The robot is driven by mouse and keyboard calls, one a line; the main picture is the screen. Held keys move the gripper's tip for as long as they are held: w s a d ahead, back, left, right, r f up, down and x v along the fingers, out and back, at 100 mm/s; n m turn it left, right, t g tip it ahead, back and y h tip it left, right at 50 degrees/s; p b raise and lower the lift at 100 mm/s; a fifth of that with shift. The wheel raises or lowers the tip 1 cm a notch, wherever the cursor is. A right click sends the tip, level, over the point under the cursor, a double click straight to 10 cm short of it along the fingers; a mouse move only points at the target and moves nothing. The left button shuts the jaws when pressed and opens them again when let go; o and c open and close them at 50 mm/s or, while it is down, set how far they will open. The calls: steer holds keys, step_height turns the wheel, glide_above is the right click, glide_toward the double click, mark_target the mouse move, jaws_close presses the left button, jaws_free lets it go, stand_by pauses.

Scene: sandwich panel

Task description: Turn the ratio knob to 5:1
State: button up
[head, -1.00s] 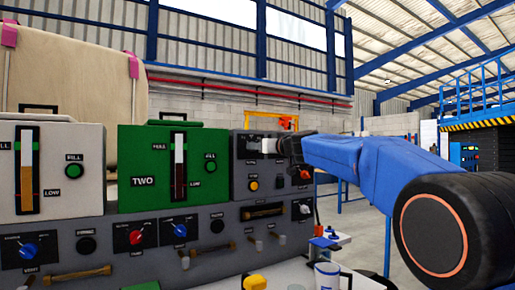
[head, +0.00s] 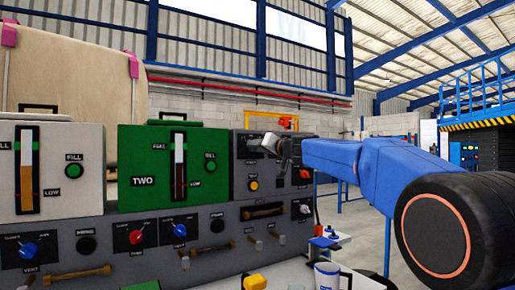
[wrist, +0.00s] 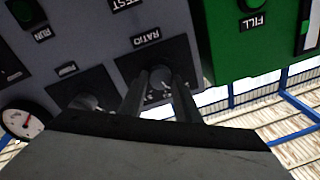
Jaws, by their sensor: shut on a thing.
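The ratio knob (wrist: 160,76) is a dark knob on a black plate under the upside-down label RATIO in the wrist view. My gripper (wrist: 157,88) has its two dark fingers on either side of the knob, shut on it. The pointer and most scale marks are too dark or hidden to read. In the head view, my gripper (head: 276,147) reaches the upper part of the grey panel (head: 240,185) on the right, and it hides the knob there.
A green unit marked TWO (head: 143,182) stands left of the grey panel. A yellow button (head: 253,184) and a red knob (head: 304,173) sit below my gripper. A round gauge (wrist: 22,122) shows at the wrist view's left.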

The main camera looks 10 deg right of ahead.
steer(key=m, duration=0.6)
steer(key=m+t+h, duration=0.1)
steer(key=m, duration=0.6)
steer(key=shift+a+f, duration=0.1)
steer(key=shift+f, duration=0.1)
steer(key=shift+m, duration=0.3)
steer(key=o, duration=1)
steer(key=shift+o, duration=0.2)
steer(key=v, duration=1.7)
steer(key=shift+s, duration=0.2)
